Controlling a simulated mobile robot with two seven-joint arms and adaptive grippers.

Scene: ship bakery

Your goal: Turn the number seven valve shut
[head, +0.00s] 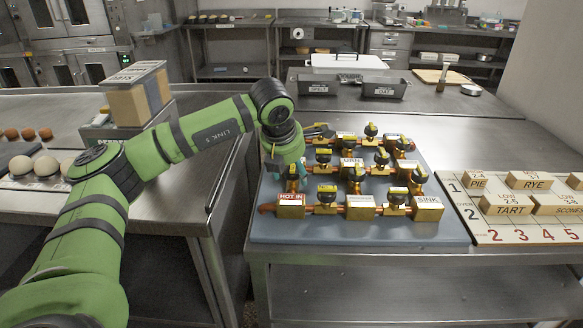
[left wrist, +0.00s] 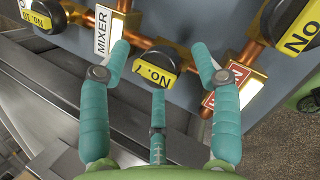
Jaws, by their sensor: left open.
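The number seven valve (left wrist: 155,62) has a black knob with a yellow "No. 7" label. It sits on a copper pipe between the MIXER block (left wrist: 104,32) and a brass block with a red-and-white label (left wrist: 240,82). The yellow label lies roughly along the pipe. My left gripper (left wrist: 160,75) is open, with teal fingers to both sides of the knob and one below it. I cannot tell whether any finger touches it. In the head view my left gripper (head: 288,163) is over the left edge of the valve board (head: 350,232), partly hiding that valve.
Other valves with black knobs (head: 326,193) crowd the board close by. The HOT IN block (head: 291,206) is just in front of my gripper. A numbered board with wooden blocks (head: 507,204) lies to the right. A gap separates the left counter (head: 180,205) from this table.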

